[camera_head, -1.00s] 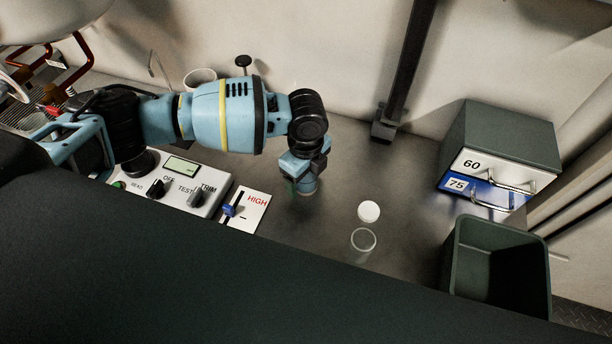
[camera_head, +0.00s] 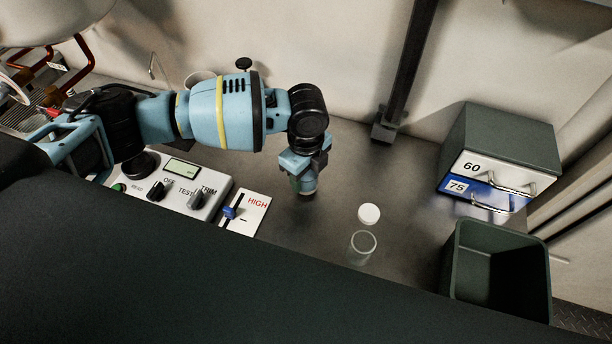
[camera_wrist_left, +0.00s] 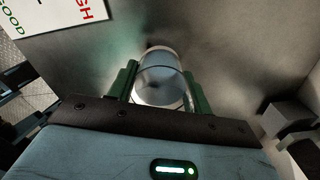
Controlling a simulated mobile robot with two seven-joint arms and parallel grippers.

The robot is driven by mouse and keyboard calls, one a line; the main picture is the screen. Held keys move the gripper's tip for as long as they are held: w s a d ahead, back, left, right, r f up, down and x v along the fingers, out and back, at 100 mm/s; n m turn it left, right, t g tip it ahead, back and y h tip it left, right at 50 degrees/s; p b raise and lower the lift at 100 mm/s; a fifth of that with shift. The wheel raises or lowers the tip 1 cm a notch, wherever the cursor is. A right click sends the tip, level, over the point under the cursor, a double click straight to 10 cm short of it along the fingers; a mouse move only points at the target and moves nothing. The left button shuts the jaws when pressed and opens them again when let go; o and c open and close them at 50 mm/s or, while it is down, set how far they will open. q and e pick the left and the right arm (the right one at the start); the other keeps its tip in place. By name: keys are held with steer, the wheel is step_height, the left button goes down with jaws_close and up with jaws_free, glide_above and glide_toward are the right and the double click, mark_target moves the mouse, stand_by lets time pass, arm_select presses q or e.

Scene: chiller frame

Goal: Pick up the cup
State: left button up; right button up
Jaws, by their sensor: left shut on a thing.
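My left gripper (camera_head: 304,184) points down over the middle of the metal counter. In the left wrist view its two green fingers (camera_wrist_left: 160,88) are shut on the cup (camera_wrist_left: 160,75), a pale, glassy round vessel with a rim line across it. I cannot tell exactly how far the cup is above the counter. My right gripper is not in view.
A clear glass jar (camera_head: 362,246) and a white lid (camera_head: 369,214) stand to the right. A control box (camera_head: 172,184) and slider panel (camera_head: 247,212) lie left. A drawer unit (camera_head: 497,160) and dark bin (camera_head: 498,270) are at right. A black post (camera_head: 408,65) rises behind.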

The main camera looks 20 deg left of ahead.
arm_select(q)
steer(key=shift+s+r, duration=0.25)
steer(key=shift+r, duration=0.3)
steer(key=shift+s+r, duration=0.25)
steer(key=shift+r, duration=0.25)
steer(key=s, duration=0.4)
steer(key=s+r+p, duration=0.1)
steer(key=s, duration=0.8)
steer(key=shift+s+a+r, duration=0.15)
steer(key=shift+s, duration=0.85)
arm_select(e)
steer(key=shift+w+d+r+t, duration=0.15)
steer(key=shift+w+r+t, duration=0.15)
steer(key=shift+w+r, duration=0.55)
